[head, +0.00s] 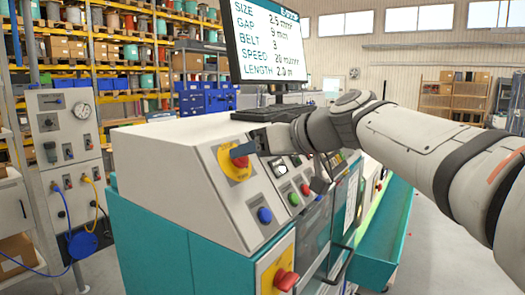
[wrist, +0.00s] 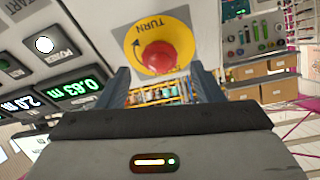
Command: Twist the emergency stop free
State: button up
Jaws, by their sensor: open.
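The emergency stop, a round red button (wrist: 160,56) on a yellow disc marked TURN with an arrow, is on the grey console's sloped face. In the head view its yellow disc (head: 229,168) shows, with the button mostly hidden behind a blue finger. My gripper (head: 243,150) is at the disc. In the wrist view my gripper (wrist: 160,72) is open, its two blue-grey fingers apart to the left and right of the button. The button appears just beyond or between the fingertips; I cannot tell whether they touch it.
Blue (head: 264,215), green (head: 293,198) and red (head: 305,189) buttons sit on the console near my gripper. A monitor (head: 270,45) stands behind. A teal tray (head: 385,235) projects at right.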

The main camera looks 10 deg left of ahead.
jog(key=shift+x, duration=1.45)
jog(key=shift+c, duration=0.4)
jog(key=c, duration=0.9)
